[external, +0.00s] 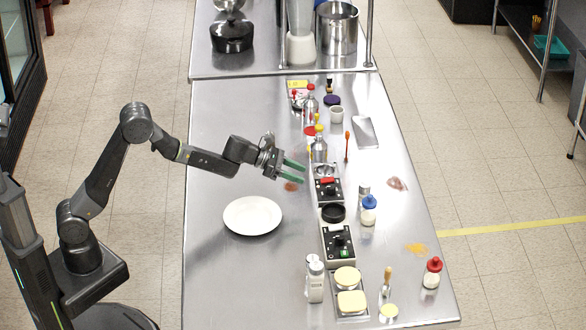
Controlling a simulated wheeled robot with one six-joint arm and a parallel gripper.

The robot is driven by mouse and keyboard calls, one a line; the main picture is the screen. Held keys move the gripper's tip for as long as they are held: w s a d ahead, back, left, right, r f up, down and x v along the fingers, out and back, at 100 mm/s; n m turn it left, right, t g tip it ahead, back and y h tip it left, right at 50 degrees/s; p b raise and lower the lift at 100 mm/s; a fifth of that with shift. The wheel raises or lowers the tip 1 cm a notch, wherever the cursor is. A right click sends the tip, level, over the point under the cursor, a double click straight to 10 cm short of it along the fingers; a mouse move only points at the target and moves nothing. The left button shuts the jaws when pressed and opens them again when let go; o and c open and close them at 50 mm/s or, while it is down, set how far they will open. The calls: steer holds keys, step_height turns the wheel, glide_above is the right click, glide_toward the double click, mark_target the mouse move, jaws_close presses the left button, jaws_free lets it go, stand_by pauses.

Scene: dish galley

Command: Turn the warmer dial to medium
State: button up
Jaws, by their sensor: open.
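Two small control boxes stand in a line along the right half of the steel counter. The farther box (327,191) has a black top with a red part (327,181). I cannot tell which is the warmer, nor read any dial setting. My gripper (298,172) has green fingers, open and apart, with nothing seen between them. It reaches from the left over the counter, just left of the farther box, and appears apart from it.
A white plate (252,216) lies on the counter left of the boxes. A black round dish (333,212) sits between them. White shakers (315,280), a blue-capped bottle (369,212) and a red-capped bottle (432,273) stand nearby. The counter's left part is mostly clear.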

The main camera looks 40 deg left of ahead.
mark_target(330, 186)
steer(key=p+x, duration=0.3)
steer(key=x, duration=0.9)
steer(key=shift+d+f, duration=0.1)
steer(key=shift+d, duration=0.05)
steer(key=shift+p, duration=0.35)
steer(key=c, duration=1)
